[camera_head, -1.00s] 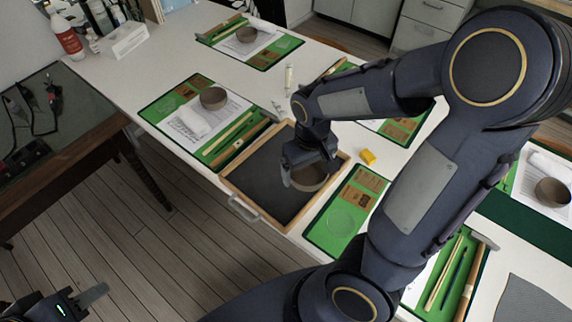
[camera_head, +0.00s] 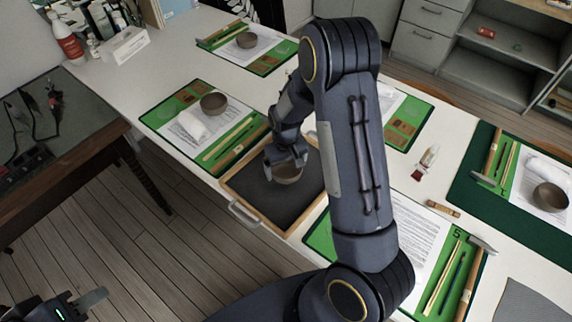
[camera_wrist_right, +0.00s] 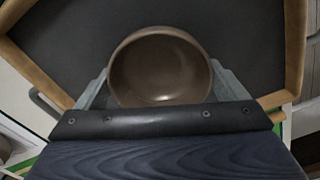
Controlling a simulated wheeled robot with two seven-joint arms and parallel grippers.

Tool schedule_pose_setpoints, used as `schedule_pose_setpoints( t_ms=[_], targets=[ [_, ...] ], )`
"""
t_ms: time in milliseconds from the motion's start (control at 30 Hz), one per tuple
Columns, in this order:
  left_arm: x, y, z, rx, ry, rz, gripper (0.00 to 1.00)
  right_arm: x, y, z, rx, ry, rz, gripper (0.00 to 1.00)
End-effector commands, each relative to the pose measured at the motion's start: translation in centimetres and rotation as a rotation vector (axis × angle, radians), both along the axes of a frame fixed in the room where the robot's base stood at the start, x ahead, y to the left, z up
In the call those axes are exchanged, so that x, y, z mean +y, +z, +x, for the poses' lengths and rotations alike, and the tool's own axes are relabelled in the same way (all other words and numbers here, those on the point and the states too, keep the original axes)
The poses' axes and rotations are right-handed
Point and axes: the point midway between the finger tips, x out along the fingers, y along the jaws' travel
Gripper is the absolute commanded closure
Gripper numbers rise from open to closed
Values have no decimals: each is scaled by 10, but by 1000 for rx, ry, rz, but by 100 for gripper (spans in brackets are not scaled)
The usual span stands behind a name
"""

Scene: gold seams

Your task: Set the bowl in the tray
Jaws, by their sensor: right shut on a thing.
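The brown bowl (camera_head: 287,173) is in my right gripper (camera_head: 285,160), over the tray (camera_head: 248,205), a wooden-framed tray with a dark floor and metal handles. In the right wrist view the bowl (camera_wrist_right: 160,68) is upright and empty between the two fingers, with the dark tray floor (camera_wrist_right: 230,35) around it. Whether the bowl's base touches the floor I cannot tell. My left gripper (camera_head: 85,302) is at the lower left, away from the table; only part of it shows and its opening is unclear.
Green mats with papers, tools and other bowls (camera_head: 213,103) (camera_head: 550,196) lie around the tray. A glue-like bottle (camera_head: 425,162) and a small wooden piece (camera_head: 442,209) lie to the right. My right arm hides the tray's right side.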

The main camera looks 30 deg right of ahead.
Motion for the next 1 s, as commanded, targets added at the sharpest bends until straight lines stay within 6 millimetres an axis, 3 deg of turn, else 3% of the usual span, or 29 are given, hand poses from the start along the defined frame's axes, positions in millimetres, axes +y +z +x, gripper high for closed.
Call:
schedule_pose_setpoints(
  t_ms=[400,433,500,833,1000],
  targets=[
    [0,-4,0,0,0,0,64,0,-8,0,-2,0,0,28],
    [0,-4,0,0,0,0,64,0,-8,0,-2,0,0,7],
    [0,-3,0,0,0,0,64,0,-7,0,-1,0,0,0],
    [0,1,0,0,0,0,64,0,1,1,-3,0,0,0],
    [0,-2,0,0,0,0,64,0,31,1,-8,-1,1,0]
  ],
)
